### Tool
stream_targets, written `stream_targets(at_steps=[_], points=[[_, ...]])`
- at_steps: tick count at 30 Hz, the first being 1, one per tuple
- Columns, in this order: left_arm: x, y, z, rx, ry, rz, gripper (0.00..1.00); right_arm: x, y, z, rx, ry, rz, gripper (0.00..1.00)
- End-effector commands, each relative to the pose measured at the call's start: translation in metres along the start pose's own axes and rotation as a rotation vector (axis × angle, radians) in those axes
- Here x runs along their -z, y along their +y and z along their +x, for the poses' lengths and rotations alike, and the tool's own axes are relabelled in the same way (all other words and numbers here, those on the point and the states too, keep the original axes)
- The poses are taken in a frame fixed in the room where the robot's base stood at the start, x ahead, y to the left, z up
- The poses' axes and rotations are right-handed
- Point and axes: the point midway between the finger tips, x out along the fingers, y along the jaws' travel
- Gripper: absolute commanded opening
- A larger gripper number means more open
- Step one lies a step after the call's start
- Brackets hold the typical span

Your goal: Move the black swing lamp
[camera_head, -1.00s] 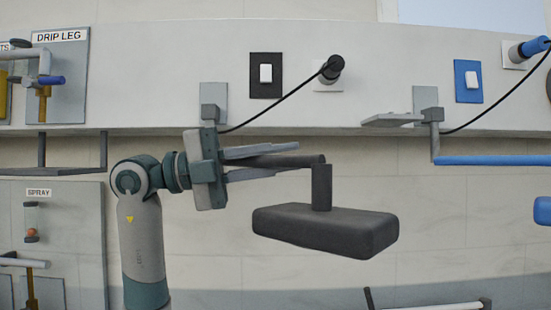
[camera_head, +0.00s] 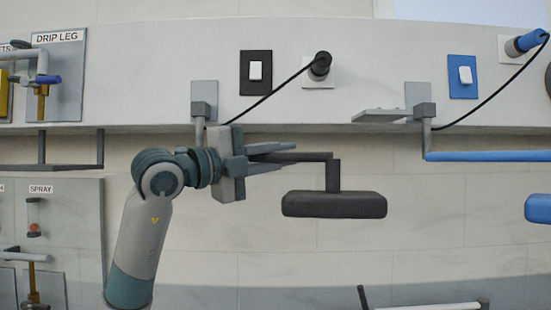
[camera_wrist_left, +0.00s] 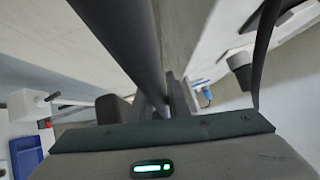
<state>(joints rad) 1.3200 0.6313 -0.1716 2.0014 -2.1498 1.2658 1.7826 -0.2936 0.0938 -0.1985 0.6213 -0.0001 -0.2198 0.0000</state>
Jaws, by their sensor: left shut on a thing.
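The black swing lamp has a dark flat head (camera_head: 333,205) hanging from a short vertical post at the end of its dark arm (camera_head: 308,157). It hangs in front of the wall, its head seen nearly edge-on. My left gripper (camera_head: 275,157) is shut on the lamp's arm, left of the post, and hides part of it. In the left wrist view the dark arm (camera_wrist_left: 122,42) runs close in front of the camera and down between the fingers. My right gripper is not in view.
A wall bracket (camera_head: 204,100) sits above my gripper. A black switch (camera_head: 255,73) and a black plug (camera_head: 320,65) with a cord are on the ledge. A blue lamp arm (camera_head: 490,156) stands to the right.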

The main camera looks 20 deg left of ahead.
Motion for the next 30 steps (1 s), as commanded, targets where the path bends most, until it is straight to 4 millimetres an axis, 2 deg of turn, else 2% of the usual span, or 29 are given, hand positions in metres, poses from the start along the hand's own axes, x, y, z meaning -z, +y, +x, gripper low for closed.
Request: stream_targets(at_steps=[9, 17, 18, 20, 30], points=[[-0.006, 0.004, 0.005, -0.011, -0.049, 0.005, 0.0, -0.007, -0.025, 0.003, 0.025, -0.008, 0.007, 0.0], [-0.007, 0.003, 0.005, -0.012, -0.05, 0.005, 0.0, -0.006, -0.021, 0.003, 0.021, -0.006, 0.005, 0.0], [-0.007, 0.003, 0.005, -0.011, -0.049, 0.005, 0.2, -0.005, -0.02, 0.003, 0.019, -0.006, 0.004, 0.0], [-0.007, 0.003, 0.005, -0.011, -0.049, 0.005, 0.34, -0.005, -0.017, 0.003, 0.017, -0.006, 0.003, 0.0], [-0.007, 0.002, 0.004, -0.009, -0.05, 0.006, 0.34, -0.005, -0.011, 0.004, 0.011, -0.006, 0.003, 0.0]])
